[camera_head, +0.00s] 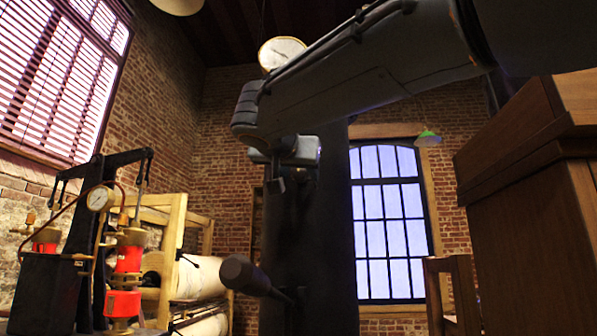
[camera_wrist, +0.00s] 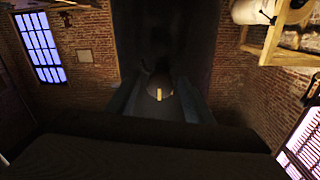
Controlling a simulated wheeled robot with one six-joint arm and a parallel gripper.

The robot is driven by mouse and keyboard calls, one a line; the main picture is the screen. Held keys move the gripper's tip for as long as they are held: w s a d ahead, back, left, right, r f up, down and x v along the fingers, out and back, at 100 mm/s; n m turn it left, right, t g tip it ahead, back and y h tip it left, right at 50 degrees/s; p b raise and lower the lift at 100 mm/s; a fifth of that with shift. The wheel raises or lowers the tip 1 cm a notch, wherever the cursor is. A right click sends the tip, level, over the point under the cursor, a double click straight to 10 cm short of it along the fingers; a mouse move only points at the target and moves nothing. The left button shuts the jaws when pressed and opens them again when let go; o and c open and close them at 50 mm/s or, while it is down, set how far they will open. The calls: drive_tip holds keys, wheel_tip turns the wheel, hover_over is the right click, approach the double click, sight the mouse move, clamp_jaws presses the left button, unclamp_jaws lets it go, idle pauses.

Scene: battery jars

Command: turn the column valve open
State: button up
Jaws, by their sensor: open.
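The dark column (camera_head: 335,220) stands in the middle of the head view, partly hidden behind my arm. A dark lever with a thick rounded end (camera_head: 245,275) sticks out from its lower part to the left. My gripper (camera_head: 288,186) hangs at the arm's end in front of the column, above this lever. In the wrist view its two fingers (camera_wrist: 159,82) are apart. A dark rounded part with a small yellowish mark (camera_wrist: 159,95) shows between them against the column; I cannot tell whether they touch it. Which part is the valve is too dark to tell.
A dark stand with red jars (camera_head: 128,258) and a gauge (camera_head: 99,199) is at the left. A wooden rack with white rolls (camera_head: 197,277) stands behind it. A wooden cabinet (camera_head: 525,220) fills the right side.

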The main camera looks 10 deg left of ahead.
drive_tip(key=c, duration=1)
drive_tip(key=shift+n+b, duration=0.3)
drive_tip(key=n+b, duration=0.2)
drive_tip(key=n, duration=0.1)
drive_tip(key=shift+f+n, duration=0.1)
drive_tip(key=shift+n, duration=0.2)
drive_tip(key=n+b, duration=0.1)
drive_tip(key=n, duration=0.3)
drive_tip(key=shift+a+n+t+b, duration=0.1)
drive_tip(key=shift+n+t+b, duration=0.2)
drive_tip(key=n, duration=0.5)
drive_tip(key=shift+y, duration=0.4)
drive_tip(key=n+p, duration=0.1)
drive_tip(key=n, duration=0.3)
drive_tip(key=shift+n+y, duration=0.3)
drive_tip(key=shift+n, duration=0.4)
